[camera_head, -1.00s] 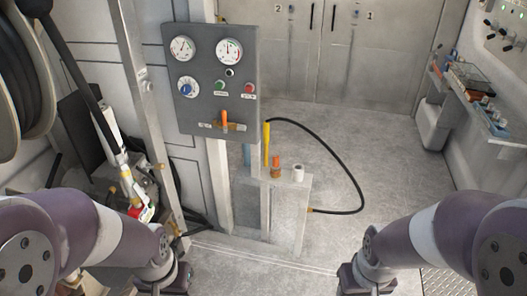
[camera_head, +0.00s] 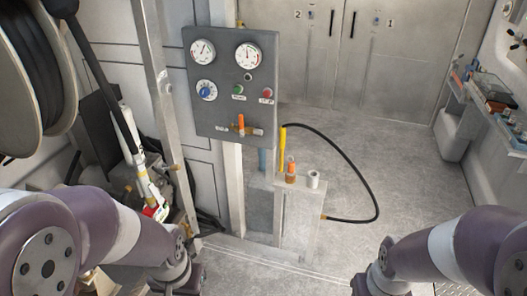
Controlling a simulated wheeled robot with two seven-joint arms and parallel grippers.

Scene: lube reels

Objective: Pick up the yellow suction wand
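The yellow suction wand (camera_head: 283,148) stands upright at the back of a grey metal stand (camera_head: 299,222), below the gauge panel. A black hose (camera_head: 362,173) runs from near the wand's top, loops out to the right and ends at a fitting on the stand's right side. My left arm comes in at the lower left and my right arm at the lower right. Both are well in front of the wand and apart from it. The fingers of both grippers are out of the picture.
A grey gauge panel (camera_head: 235,88) with an orange-handled valve (camera_head: 241,122) stands above and left of the wand. An orange-topped fitting (camera_head: 291,171) and a white cylinder (camera_head: 313,179) sit on the stand. A hose reel (camera_head: 30,75) is at left, a shelf (camera_head: 483,110) at right.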

